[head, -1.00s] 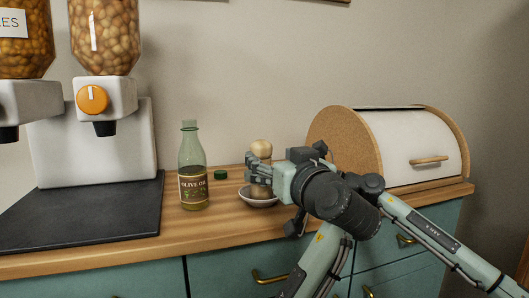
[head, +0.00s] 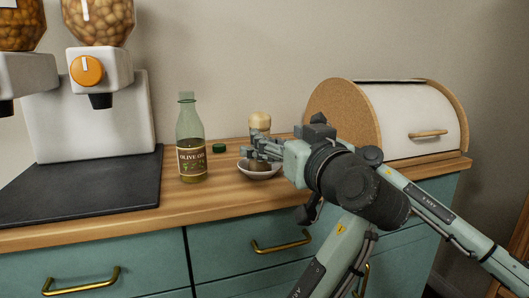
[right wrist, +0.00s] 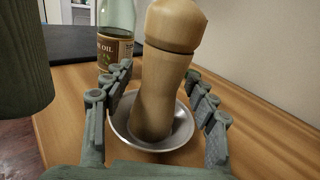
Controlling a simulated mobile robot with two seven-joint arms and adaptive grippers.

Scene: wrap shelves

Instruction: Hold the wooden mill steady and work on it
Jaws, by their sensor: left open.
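The wooden mill (head: 260,122) stands in a small white bowl (head: 258,175) on the wooden counter. In the right wrist view the mill (right wrist: 162,85) is close up, with its base inside the bowl (right wrist: 122,128). My right gripper (head: 262,150) reaches in from the right at the mill's body. In the right wrist view its fingers (right wrist: 158,105) are spread, one on each side of the mill, with gaps showing. The gripper hides part of the mill's middle in the head view. My left gripper is not in view.
An olive oil bottle (head: 191,145) and a green cap (head: 219,148) stand left of the bowl. A bread box (head: 410,125) is behind on the right. A dispenser (head: 92,125) and dark mat (head: 75,187) fill the left. Cabinet drawers (head: 230,235) are below.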

